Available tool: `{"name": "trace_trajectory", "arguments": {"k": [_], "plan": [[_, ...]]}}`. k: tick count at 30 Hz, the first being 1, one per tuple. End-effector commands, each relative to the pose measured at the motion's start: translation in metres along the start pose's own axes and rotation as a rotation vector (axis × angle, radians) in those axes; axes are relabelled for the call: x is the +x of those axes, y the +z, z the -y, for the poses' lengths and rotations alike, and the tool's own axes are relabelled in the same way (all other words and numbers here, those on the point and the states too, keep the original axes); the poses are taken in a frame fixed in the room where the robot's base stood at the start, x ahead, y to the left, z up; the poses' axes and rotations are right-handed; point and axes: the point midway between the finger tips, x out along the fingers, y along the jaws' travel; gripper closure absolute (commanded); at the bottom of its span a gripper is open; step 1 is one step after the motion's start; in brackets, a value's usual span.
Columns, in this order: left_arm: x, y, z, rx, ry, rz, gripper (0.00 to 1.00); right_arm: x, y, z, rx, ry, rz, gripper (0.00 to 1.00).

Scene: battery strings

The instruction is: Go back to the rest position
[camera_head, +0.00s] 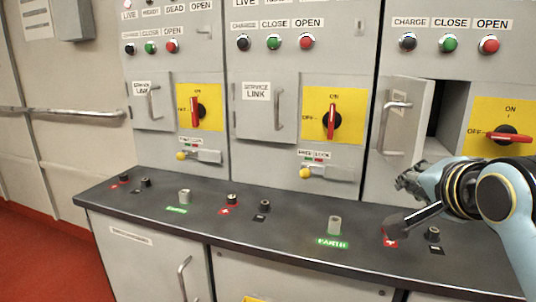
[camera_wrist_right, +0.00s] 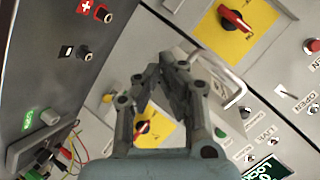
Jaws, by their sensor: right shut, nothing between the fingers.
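My right gripper (camera_head: 404,184) is in front of the right cabinet, just below its half-open service link door (camera_head: 404,125) and above the bench. In the right wrist view my right gripper (camera_wrist_right: 172,62) has its fingertips together with nothing between them. The door's metal handle (camera_wrist_right: 232,88) shows close behind the fingers there; I cannot tell whether they touch. My right arm comes in from the right edge of the head view. My left gripper is not in view.
A dark bench (camera_head: 290,222) with sockets runs below the cabinets. The right rotary switch (camera_head: 508,136) has its red handle level; the middle switch (camera_head: 332,115) and left switch (camera_head: 196,112) have theirs upright. Coloured cables (camera_wrist_right: 66,152) show in the wrist view.

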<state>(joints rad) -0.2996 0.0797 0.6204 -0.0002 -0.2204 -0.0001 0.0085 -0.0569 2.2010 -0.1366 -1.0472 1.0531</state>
Motion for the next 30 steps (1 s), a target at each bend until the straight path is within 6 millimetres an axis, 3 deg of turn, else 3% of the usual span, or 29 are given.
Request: {"name": "trace_trajectory", "arguments": {"k": [1,3,6,12,20,21,26,30], "plan": [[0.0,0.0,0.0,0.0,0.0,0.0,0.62,-0.014,0.016,-0.039,-0.129,0.082,0.056,1.0],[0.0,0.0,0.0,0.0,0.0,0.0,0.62,-0.036,0.036,-0.084,-0.315,0.177,0.151,1.0],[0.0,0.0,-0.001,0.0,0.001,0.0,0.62,-0.067,0.057,-0.133,-0.531,0.267,0.283,1.0],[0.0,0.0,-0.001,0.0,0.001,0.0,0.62,-0.125,0.084,-0.198,-0.844,0.358,0.522,1.0],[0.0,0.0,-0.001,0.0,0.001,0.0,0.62,-0.198,0.105,-0.254,-1.147,0.387,0.82,1.0],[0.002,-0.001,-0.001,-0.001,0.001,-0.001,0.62,-0.183,0.112,-0.265,-1.136,0.391,0.814,1.0],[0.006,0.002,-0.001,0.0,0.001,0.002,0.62,-0.151,0.134,-0.306,-1.125,0.405,0.828,1.0],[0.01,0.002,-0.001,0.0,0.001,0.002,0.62,-0.126,0.157,-0.35,-1.116,0.42,0.845,1.0]]}}
